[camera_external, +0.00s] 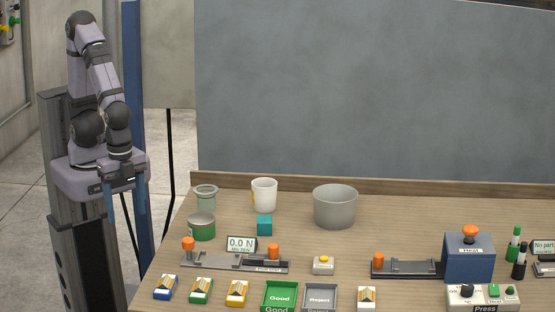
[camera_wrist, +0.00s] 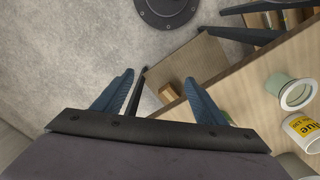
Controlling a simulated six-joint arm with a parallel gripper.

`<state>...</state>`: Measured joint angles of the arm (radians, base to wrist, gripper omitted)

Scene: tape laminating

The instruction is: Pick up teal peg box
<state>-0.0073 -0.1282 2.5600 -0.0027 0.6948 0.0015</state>
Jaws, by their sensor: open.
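The teal peg box (camera_external: 264,225) is a small cube standing on the wooden table, just in front of the white cup (camera_external: 264,195). I do not see it in the wrist view. My gripper (camera_external: 122,198) hangs off the table's left side, well left of the teal box and apart from it. In the wrist view, my gripper (camera_wrist: 159,80) has its two blue fingers spread with nothing between them.
A glass jar (camera_external: 205,197), a green-banded can (camera_external: 201,227) and a grey bowl (camera_external: 335,206) stand around the box. A fixture with orange knobs (camera_external: 235,263) lies in front. The blue heat press (camera_external: 469,257) is at right. The table's back middle is clear.

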